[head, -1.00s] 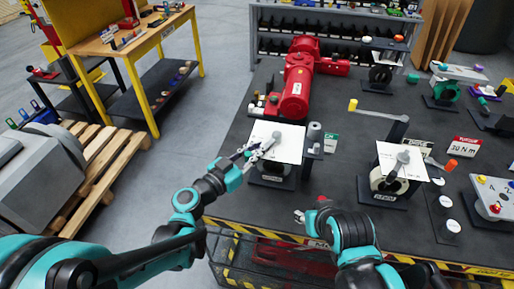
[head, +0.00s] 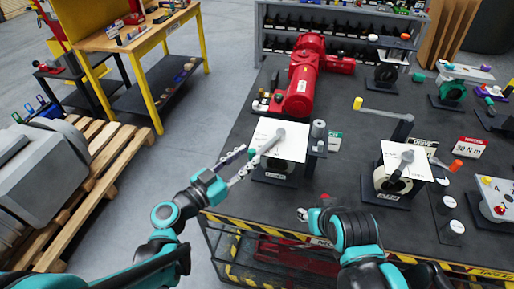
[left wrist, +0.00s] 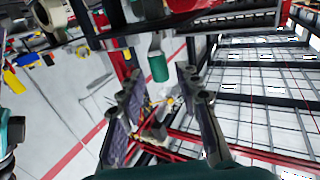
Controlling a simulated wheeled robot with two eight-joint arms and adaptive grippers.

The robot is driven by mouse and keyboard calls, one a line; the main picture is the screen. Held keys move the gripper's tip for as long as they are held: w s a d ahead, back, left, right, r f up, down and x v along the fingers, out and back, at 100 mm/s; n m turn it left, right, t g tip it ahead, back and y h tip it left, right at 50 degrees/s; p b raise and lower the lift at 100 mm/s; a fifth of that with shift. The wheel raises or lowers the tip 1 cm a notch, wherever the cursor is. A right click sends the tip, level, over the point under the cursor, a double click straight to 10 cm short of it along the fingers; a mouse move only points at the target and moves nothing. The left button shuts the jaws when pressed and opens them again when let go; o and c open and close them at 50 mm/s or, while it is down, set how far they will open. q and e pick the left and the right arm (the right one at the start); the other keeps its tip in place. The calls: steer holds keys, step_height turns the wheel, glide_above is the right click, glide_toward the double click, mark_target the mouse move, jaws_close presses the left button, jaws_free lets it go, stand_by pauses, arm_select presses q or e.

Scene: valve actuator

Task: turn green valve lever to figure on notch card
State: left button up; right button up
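The green-tipped lever (head: 256,158) sits on the left valve (head: 282,143) on the bench and points toward the front left. Its grey arm crosses a white plate on top of the valve. My left gripper (head: 236,166) is open with its fingers spread, just left of the lever's tip. In the left wrist view the green handle (left wrist: 158,66) hangs ahead, between the two open fingertips and apart from them.
A red actuator (head: 304,85) lies behind the left valve. Bare bench lies between the two valves.

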arm_select(q)
steer(key=v, duration=0.5)
steer(key=shift+s+a, duration=0.1)
steer(key=shift+a, duration=0.05)
steer(key=shift+c, duration=0.3)
